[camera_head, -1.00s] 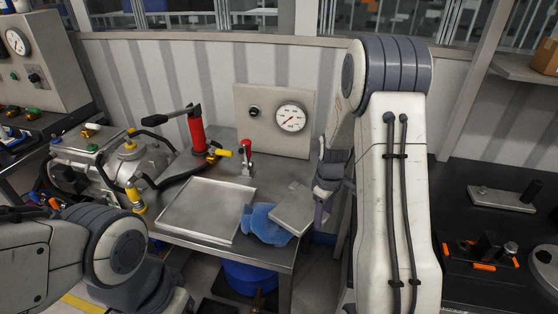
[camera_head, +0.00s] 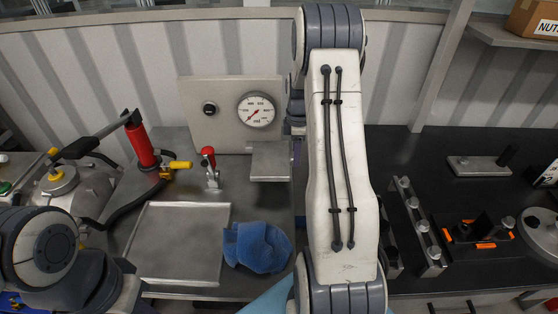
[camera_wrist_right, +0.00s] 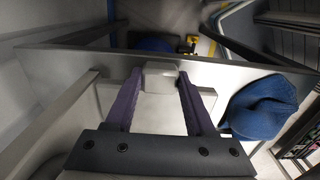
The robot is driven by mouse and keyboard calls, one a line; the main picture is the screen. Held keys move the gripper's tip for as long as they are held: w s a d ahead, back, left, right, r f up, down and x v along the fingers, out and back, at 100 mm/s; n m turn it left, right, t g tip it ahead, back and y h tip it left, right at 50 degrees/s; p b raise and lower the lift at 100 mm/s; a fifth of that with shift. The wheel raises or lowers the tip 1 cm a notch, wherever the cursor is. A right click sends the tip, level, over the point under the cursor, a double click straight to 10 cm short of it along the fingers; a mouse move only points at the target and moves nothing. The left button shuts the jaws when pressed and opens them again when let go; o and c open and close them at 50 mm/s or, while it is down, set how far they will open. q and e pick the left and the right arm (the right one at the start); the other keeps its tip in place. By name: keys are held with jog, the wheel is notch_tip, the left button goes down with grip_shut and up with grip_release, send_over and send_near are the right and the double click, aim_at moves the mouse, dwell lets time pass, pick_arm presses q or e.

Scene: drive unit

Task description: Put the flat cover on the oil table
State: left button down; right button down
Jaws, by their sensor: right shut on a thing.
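The flat cover (camera_head: 270,161) is a thin grey metal plate. In the head view it shows at the back right of the oil table (camera_head: 175,283), just below the gauge panel; I cannot tell whether it touches the table. My right gripper (camera_head: 295,152) is at its right side, mostly hidden behind my right arm. In the right wrist view the purple fingers of my right gripper (camera_wrist_right: 160,80) are shut on a pale block-like part, which I take as part of the cover. My left arm enters at lower left, but its gripper is out of view.
A shallow metal tray (camera_head: 178,244) and a crumpled blue cloth (camera_head: 258,246) lie on the table. A red-handled clamp (camera_head: 210,168), a red pump (camera_head: 138,142) and the gauge panel (camera_head: 226,114) stand behind. A black bench (camera_head: 415,160) with fixtures is at right.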

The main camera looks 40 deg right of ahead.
aim_at(283, 151)
jog(key=w+f, duration=0.1)
jog(key=w+a+f, duration=0.1)
jog(key=w, duration=0.1)
jog(key=w+p, duration=0.1)
jog(key=shift+w+a+f, duration=0.25)
jog(key=shift+f, duration=0.15)
notch_tip(283, 151, down, 4)
jog(key=shift+r+p, duration=0.2)
jog(key=shift+p, duration=0.65)
jog(key=shift+f, duration=0.25)
jog(key=shift+f, duration=0.15)
jog(key=shift+c, duration=1.2)
grip_release()
jog(key=shift+a, duration=0.1)
